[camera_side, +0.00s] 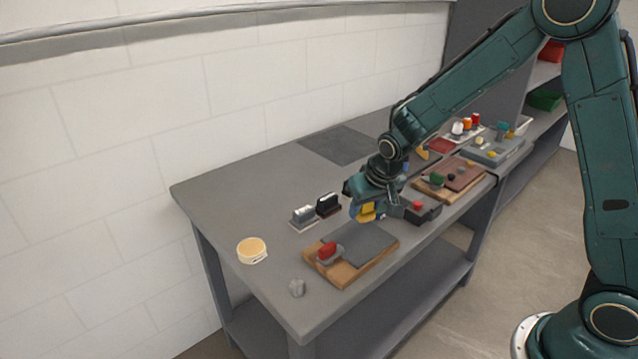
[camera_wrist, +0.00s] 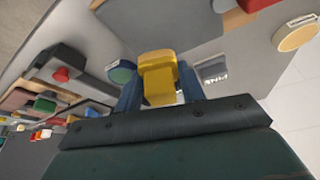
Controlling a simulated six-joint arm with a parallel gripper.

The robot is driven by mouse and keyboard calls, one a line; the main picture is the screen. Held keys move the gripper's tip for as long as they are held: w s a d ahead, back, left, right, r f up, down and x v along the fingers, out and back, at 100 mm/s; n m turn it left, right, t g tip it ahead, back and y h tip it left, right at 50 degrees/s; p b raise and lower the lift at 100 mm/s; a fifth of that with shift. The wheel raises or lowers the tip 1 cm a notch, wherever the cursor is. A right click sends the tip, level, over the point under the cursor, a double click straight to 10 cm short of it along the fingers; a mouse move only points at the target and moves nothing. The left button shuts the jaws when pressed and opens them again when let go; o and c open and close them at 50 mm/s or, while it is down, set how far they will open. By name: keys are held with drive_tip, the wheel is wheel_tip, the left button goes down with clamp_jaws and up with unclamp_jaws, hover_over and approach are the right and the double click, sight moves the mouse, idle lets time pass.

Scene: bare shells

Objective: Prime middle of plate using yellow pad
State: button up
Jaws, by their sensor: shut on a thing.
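My gripper (camera_side: 366,213) is shut on the yellow pad (camera_side: 368,208). In the wrist view the yellow pad (camera_wrist: 158,78) sits between the two blue fingers of my gripper (camera_wrist: 160,85). The grey plate (camera_side: 362,245) lies on a wooden board (camera_side: 345,275) near the front of the table. The pad is above the plate's far side in the side view; I cannot tell whether they touch. Part of the plate (camera_wrist: 165,22) shows beyond the pad in the wrist view.
A red-topped block (camera_side: 328,252) sits on the board's left end. Two small holders (camera_side: 327,204) stand behind the board. A dark tray with a red knob (camera_side: 418,207) is to the right.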

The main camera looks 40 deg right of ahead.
drive_tip(key=m, duration=0.1)
drive_tip(key=d+m+h, duration=0.1)
drive_tip(key=m, duration=0.1)
drive_tip(key=shift+d+r+m+g, duration=0.1)
drive_tip(key=shift+r+m+g, duration=0.2)
drive_tip(key=shift+r, duration=0.05)
drive_tip(key=m, duration=0.1)
drive_tip(key=d+r+m+g+h, duration=0.1)
drive_tip(key=m, duration=0.1)
drive_tip(key=shift+m, duration=0.3)
drive_tip(key=shift+s+d+r+m+g+h, duration=0.15)
drive_tip(key=shift+r+m+g, duration=0.25)
drive_tip(key=shift+m, duration=0.85)
drive_tip(key=shift+s+d+r+m+g+h, duration=0.15)
drive_tip(key=shift+r+m+g, duration=0.3)
drive_tip(key=shift+m, duration=0.75)
drive_tip(key=shift+s+d+r+m+g+h, duration=0.1)
drive_tip(key=shift+r+m+g+h, duration=0.3)
drive_tip(key=shift+m, duration=0.85)
drive_tip(key=shift+f, duration=0.35)
